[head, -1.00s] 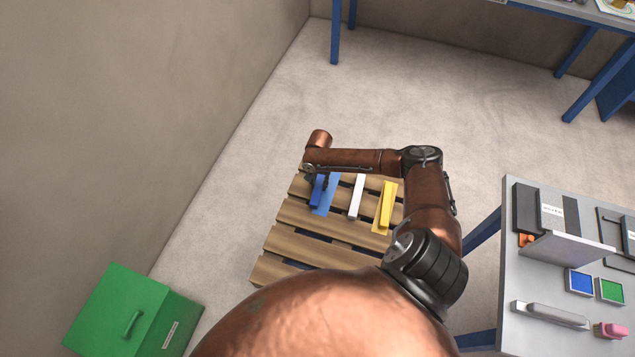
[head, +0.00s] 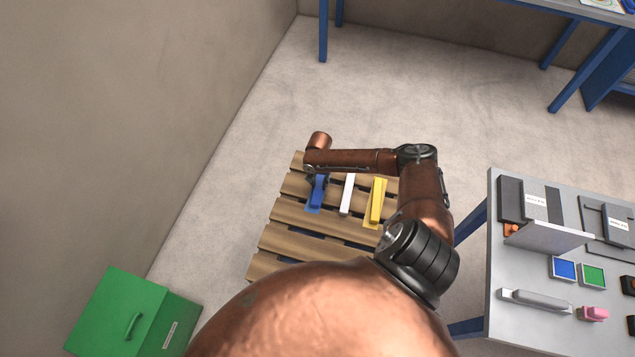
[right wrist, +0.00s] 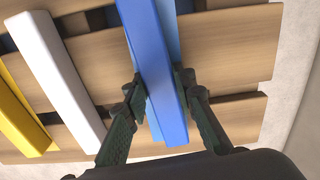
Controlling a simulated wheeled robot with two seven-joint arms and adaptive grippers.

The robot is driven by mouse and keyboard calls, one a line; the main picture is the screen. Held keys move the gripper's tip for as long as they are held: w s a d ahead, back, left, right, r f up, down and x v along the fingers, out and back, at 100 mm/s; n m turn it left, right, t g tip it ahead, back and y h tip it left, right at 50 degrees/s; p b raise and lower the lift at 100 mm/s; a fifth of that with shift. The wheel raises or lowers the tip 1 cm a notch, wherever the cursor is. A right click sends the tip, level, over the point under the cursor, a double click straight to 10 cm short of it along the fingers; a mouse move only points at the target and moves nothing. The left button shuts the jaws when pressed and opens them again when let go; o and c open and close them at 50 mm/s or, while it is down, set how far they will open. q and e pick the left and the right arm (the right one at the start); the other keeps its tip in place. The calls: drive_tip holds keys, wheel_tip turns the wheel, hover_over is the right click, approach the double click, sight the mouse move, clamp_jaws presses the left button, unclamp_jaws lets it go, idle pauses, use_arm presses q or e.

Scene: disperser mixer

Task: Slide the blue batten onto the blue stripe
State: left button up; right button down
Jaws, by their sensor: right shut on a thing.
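The blue batten (head: 318,190) lies on the wooden pallet, over the lighter blue stripe (head: 312,209). The stripe shows past the batten's near end. In the right wrist view the batten (right wrist: 150,60) runs between the fingers, and stripe edges (right wrist: 170,30) show along both its sides, so it looks slightly skewed to the stripe. My right gripper (head: 317,178) is shut on the batten, one finger on each side; in the right wrist view the fingers (right wrist: 158,98) flank it. The forearm hides the batten's far end in the head view. My left gripper is not in view.
A white batten (head: 347,195) and a yellow batten (head: 377,201) lie to the right on the pallet (head: 290,244). A green box (head: 120,310) stands at the lower left. A grey table (head: 515,322) with tools stands at the right. The floor beyond the pallet is clear.

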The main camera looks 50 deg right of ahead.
sight(319, 183)
drive_tip(key=c, duration=1.5)
unclamp_jaws()
drive_tip(key=shift+c, duration=0.2)
wheel_tip(319, 183, up, 12)
